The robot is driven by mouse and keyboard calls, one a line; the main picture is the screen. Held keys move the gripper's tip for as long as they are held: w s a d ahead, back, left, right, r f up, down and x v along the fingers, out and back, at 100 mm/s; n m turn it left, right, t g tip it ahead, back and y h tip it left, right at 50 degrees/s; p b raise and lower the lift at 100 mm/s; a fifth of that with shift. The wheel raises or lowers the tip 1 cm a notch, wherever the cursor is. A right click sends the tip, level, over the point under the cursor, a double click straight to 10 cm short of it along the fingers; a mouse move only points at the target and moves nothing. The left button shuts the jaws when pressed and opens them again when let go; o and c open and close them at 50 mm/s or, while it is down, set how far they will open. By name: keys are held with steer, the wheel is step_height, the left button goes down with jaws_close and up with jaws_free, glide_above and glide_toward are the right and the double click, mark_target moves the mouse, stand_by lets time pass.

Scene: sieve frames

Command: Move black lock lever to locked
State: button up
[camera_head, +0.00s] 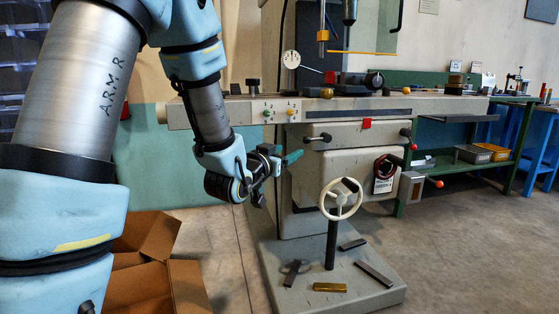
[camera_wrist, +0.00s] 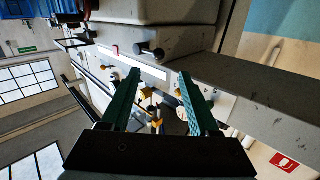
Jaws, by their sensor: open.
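The black lock lever (camera_head: 318,138) is a short dark rod with a rounded knob on the pale front of the machine, below the long table. It lies nearly level in the head view. In the wrist view a black lever (camera_wrist: 149,50) shows just beyond the fingertips; it seems to be the same one. My gripper (camera_head: 288,160) is a little left of and below the lever in the head view, apart from it. In the wrist view my gripper (camera_wrist: 160,76) has its two teal fingers spread, with nothing held between them.
The machine table (camera_head: 340,107) spans above my gripper. A white handwheel (camera_head: 341,199) stands below right. Red-knobbed levers (camera_head: 406,133) are further right. Metal bars lie on the machine base (camera_head: 385,298). Cardboard boxes (camera_head: 150,283) stand on the floor at left.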

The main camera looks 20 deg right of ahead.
mark_target(305, 142)
steer(key=shift+h, duration=0.3)
steer(key=x, duration=1.1)
jaws_close()
stand_by(1.0)
